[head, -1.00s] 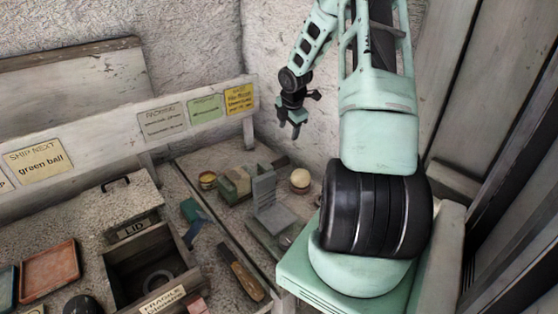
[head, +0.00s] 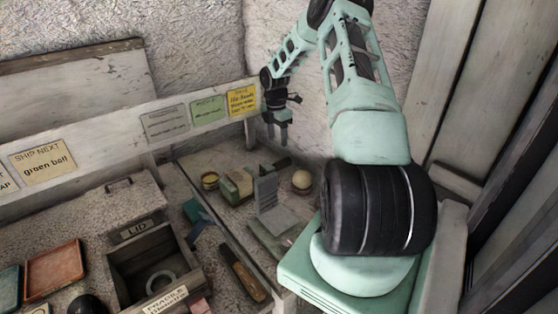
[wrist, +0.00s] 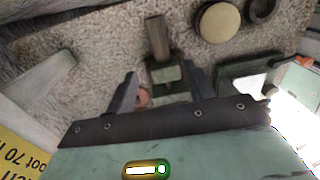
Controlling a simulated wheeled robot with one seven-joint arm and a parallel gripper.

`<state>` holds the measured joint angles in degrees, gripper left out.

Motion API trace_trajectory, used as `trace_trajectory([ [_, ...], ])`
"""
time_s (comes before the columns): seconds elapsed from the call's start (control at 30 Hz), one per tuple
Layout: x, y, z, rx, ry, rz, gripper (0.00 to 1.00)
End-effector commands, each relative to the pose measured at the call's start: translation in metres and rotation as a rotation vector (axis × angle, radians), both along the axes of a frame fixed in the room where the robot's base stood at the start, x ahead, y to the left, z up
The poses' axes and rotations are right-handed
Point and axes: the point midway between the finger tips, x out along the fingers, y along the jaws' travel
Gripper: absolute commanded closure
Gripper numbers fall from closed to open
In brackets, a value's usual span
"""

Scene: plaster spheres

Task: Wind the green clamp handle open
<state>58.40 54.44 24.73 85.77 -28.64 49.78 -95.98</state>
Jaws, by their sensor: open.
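My gripper (head: 277,139) hangs in the air above the back of the right-hand bench section, fingers pointing down. In the wrist view its two fingers (wrist: 163,82) are apart with nothing held between them. A green block (wrist: 166,74) with a brownish bar (wrist: 157,38) sticking out of it lies below, in line with the gap; it may be the clamp and its handle. In the head view a green and cream block (head: 237,184) stands left of a grey upright plate (head: 266,191). I cannot tell which part is the clamp handle there.
A round tin (head: 209,181) and a pale ball (head: 302,180) flank the blocks. An open box (head: 155,275), a red tray (head: 54,268) and a wood-handled tool (head: 241,273) lie nearer.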

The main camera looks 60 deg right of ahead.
Motion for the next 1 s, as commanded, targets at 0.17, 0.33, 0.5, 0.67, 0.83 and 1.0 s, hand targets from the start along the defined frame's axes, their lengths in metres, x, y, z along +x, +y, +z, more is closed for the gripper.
trace_trajectory([
  [0.17,-0.003,0.001,-0.037,0.002,0.004,0.0,0.47],
  [0.33,-0.005,0.002,-0.071,0.002,0.003,-0.001,0.47],
  [0.5,-0.006,0.002,-0.096,0.0,0.001,-0.001,0.47],
  [0.67,-0.007,0.002,-0.109,-0.001,0.0,-0.002,0.47],
  [0.83,-0.007,0.001,-0.113,-0.002,0.0,-0.002,0.47],
  [1.0,-0.007,0.001,-0.113,-0.002,0.0,-0.001,0.47],
])
